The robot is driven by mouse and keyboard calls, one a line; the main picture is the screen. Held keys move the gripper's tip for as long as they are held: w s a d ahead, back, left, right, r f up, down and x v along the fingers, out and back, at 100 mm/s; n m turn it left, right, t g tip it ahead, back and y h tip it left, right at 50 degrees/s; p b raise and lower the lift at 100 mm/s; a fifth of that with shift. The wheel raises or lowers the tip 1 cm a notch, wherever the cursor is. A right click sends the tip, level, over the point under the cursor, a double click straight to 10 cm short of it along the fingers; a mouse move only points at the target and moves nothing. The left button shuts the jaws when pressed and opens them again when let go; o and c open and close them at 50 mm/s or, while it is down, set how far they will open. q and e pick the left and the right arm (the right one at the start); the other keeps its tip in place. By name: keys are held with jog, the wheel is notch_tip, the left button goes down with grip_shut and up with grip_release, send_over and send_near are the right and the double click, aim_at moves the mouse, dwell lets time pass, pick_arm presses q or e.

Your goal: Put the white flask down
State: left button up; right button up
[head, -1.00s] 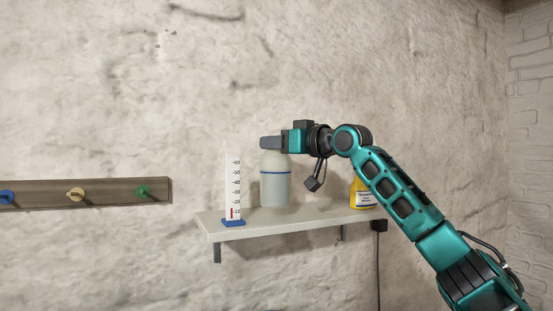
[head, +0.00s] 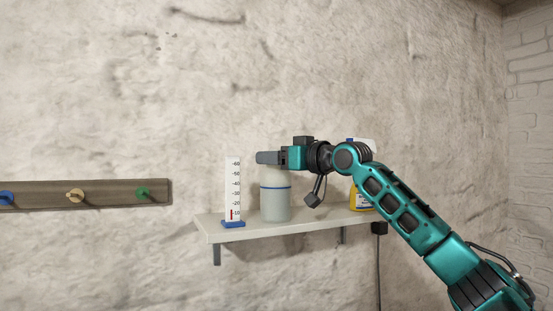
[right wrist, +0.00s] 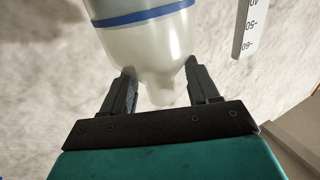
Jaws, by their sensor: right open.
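The white flask (head: 275,205), a pale bottle with a blue band, is upright at the shelf (head: 310,226) and looks to rest on its top. My right gripper (head: 263,157) is at the flask's top, its fingers level and pointing left. In the right wrist view the open fingers (right wrist: 162,75) stand either side of the flask's narrow end (right wrist: 160,92), with gaps beside it. The fingers hide the flask's top in the head view. My left gripper is not in view.
A white scale with a blue foot (head: 233,224) stands just left of the flask. A yellow spray bottle (head: 357,200) stands at the shelf's right, partly behind my arm. A peg rail (head: 110,193) is on the wall at left.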

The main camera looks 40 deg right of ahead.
jog(key=shift+r, duration=0.1)
jog(key=shift+r, duration=0.15)
jog(key=s+d+b, duration=0.1)
jog(key=s+b, duration=0.4)
jog(key=s, duration=0.7)
